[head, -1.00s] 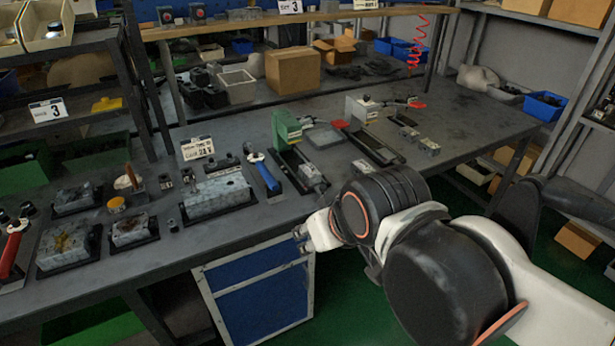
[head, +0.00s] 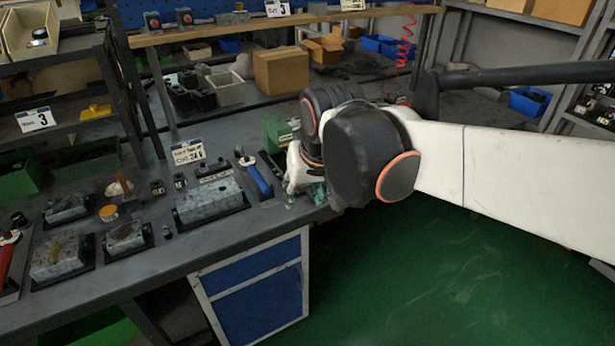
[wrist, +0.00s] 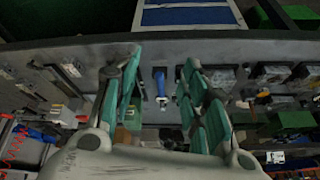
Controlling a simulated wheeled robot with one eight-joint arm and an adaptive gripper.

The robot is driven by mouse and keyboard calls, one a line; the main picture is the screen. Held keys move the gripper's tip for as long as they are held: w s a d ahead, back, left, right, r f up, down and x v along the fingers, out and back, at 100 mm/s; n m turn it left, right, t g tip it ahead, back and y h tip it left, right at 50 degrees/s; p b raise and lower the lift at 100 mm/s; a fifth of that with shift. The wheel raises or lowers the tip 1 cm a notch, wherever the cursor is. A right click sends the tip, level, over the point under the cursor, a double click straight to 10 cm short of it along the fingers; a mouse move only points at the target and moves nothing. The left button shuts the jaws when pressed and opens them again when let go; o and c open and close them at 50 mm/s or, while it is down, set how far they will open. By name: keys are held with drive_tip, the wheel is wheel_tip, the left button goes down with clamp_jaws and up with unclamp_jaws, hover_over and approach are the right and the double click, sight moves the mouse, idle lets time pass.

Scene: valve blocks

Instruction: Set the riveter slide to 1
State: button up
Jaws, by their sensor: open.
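A green block (head: 277,130) on a dark rail base (head: 271,162) stands on the bench and looks like the slide unit. My arm hides much of it in the head view. In the wrist view a green block (wrist: 133,118) shows between my fingers, beside the left one. I cannot read any position mark on the slide. My gripper (head: 305,193) is over the bench's front edge, right of a blue-handled tool (head: 258,180). In the wrist view my gripper (wrist: 163,62) is open and empty, its teal fingers spread either side of the blue handle (wrist: 160,84).
Grey metal blocks (head: 209,198) on dark trays fill the bench's left side. A label card (head: 188,153) stands behind them. A cardboard box (head: 281,72) is farther back. A blue-fronted cabinet (head: 255,285) is under the bench. Green floor at the right is clear.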

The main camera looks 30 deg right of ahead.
drive_tip(key=w+d+m+g+p, duration=0.25)
drive_tip(key=w+d, duration=0.45)
drive_tip(key=w, duration=0.6)
drive_tip(key=w+d+f+m+g+p, duration=0.1)
drive_tip(key=w+d+f+m+g, duration=0.2)
drive_tip(key=w+d+f, duration=0.7)
drive_tip(key=shift+t, duration=0.25)
drive_tip(key=f+b, duration=0.1)
drive_tip(key=f, duration=0.3)
drive_tip(key=a+f+b, duration=0.1)
drive_tip(key=f, duration=0.3)
drive_tip(key=w+f+b, duration=0.1)
drive_tip(key=f+b, duration=0.1)
drive_tip(key=f, duration=0.3)
drive_tip(key=shift+a, duration=0.15)
